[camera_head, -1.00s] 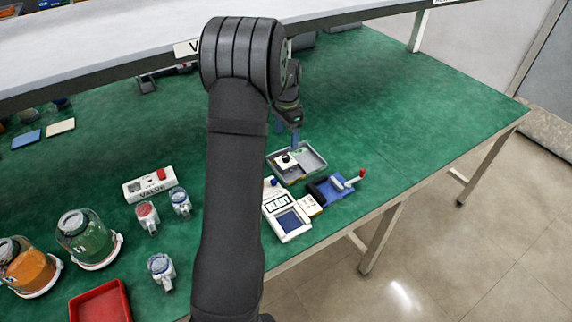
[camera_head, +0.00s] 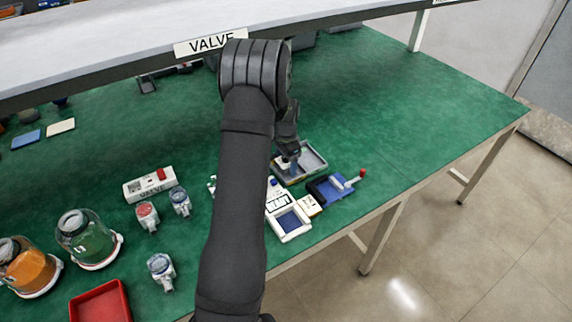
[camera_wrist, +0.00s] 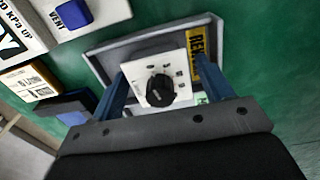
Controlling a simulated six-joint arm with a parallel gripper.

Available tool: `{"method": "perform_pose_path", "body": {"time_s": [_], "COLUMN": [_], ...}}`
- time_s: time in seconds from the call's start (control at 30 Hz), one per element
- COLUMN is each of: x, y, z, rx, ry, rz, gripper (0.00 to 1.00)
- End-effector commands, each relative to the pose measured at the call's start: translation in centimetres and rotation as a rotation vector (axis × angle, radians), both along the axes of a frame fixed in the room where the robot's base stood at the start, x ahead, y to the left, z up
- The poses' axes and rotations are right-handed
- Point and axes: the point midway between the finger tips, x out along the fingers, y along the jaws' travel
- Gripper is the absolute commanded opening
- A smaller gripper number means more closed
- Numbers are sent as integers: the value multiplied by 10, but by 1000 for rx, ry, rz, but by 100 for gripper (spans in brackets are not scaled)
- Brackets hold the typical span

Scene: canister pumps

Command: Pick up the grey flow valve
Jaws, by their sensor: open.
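A small valve with a white square face and a black knob (camera_wrist: 162,88) sits in a shallow grey tray (camera_wrist: 105,58). I take it for the flow valve, though its face looks white rather than grey. The tray also shows in the head view (camera_head: 318,158), where my gripper mostly hides the valve. My gripper (camera_head: 290,160) is open and reaches down over the tray. In the wrist view the blue fingers of my gripper (camera_wrist: 163,78) stand on either side of the valve, with gaps visible; I cannot tell their exact height against it.
A white device with a blue button (camera_wrist: 74,13) stands close beside the tray. A blue fixture with a red-tipped handle (camera_head: 335,187) is at the front right. Jars, small gauges and a red bin (camera_head: 100,302) are at left. A shelf (camera_head: 150,50) overhangs the back.

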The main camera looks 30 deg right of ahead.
Motion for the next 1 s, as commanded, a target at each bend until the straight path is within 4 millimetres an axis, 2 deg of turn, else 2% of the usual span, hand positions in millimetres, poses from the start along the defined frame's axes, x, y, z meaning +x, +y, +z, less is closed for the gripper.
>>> {"method": "perform_pose_path", "body": {"time_s": [0.13,0.37,0.63,0.77,0.87,1.0], "x": [0,0,0,0,1,-3], "y": [0,0,0,0,0,-2], "z": [0,0,2,9,21,47], "rx": [0,0,0,-1,-1,0], "ry": [0,0,0,-1,-2,-2], "rz": [0,0,0,0,0,-1], "gripper": [73,29,29,29,29,29]}}
